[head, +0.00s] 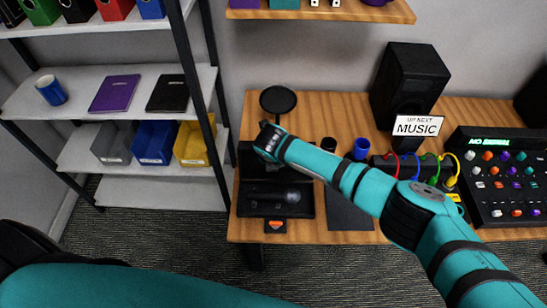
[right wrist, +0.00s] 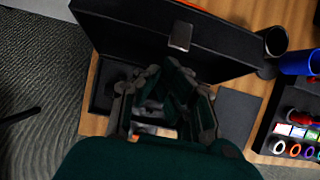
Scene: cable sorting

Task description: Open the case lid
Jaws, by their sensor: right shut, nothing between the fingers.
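The black case (head: 250,208) stands at the left end of the wooden table, with an orange piece at its front edge. Its lid (head: 246,158) stands raised at the back, so the case is open toward me. In the right wrist view the lid (right wrist: 125,32) is a broad, tilted black panel with a small grey latch-like piece. My right gripper (right wrist: 168,85) is shut and empty in front of the lid, over the case's inside; I cannot tell whether it touches the lid. In the head view my right wrist hides part of the lid. My left gripper is out of view.
A dark round disc (head: 278,98) stands behind the case. A black cup (head: 328,145), a blue cup (head: 361,148) and a dark mat (head: 348,212) are to its right. Further right are coloured cables (head: 452,170), a mixer (head: 500,175) and a speaker (head: 407,80). Shelves (head: 110,90) stand left.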

